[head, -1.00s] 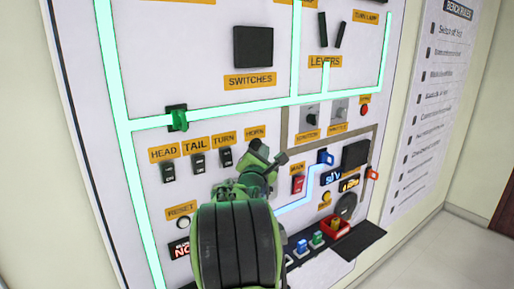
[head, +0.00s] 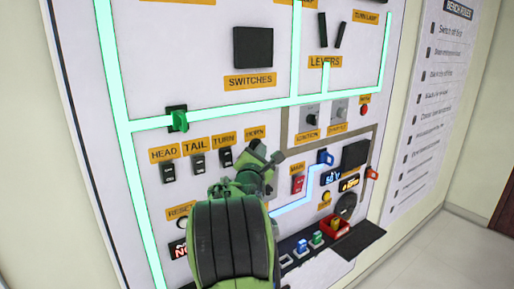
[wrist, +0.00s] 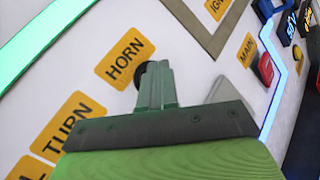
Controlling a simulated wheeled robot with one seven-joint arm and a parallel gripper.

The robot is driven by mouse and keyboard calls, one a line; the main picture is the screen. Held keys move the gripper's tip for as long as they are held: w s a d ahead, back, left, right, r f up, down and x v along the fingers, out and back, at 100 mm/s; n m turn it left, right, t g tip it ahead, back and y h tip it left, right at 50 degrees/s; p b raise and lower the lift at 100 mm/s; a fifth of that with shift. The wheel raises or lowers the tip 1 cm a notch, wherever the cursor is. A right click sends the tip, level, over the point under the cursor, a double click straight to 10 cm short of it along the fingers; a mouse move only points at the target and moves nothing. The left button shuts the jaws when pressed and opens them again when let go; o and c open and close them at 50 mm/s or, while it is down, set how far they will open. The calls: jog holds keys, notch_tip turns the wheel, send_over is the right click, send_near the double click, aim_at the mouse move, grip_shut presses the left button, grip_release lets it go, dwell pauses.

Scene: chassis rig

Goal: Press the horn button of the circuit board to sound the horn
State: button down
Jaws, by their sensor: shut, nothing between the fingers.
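The circuit board (head: 210,60) is a white upright panel with glowing green lines. The orange HORN label (head: 255,133) is above my gripper in the head view, and it also shows in the wrist view (wrist: 125,62). The horn button (wrist: 143,74) is a dark round knob beside that label, partly hidden behind my fingertips. My gripper (wrist: 155,72) is shut and empty, its tips over the button. I cannot tell whether they touch it. In the head view my gripper (head: 256,160) and arm cover the horn button.
HEAD, TAIL and TURN switches (head: 198,163) lie just left of my gripper. The red MAIN switch (head: 298,184) is to the right. A row of coloured plugs and a red tray (head: 334,229) sit lower right.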

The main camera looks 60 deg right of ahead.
jog(key=shift+w, duration=0.15)
dwell(0.5)
jog(key=shift+s+a, duration=0.35)
jog(key=shift+s, duration=0.35)
jog(key=s, duration=0.1)
jog(key=s+a, duration=0.1)
jog(key=s, duration=0.1)
jog(key=s+a, duration=0.1)
jog(key=shift+s+a+b, duration=0.1)
jog(key=shift+s+b, duration=0.15)
jog(key=shift+b, duration=0.1)
jog(key=shift+w, duration=0.1)
dwell(0.5)
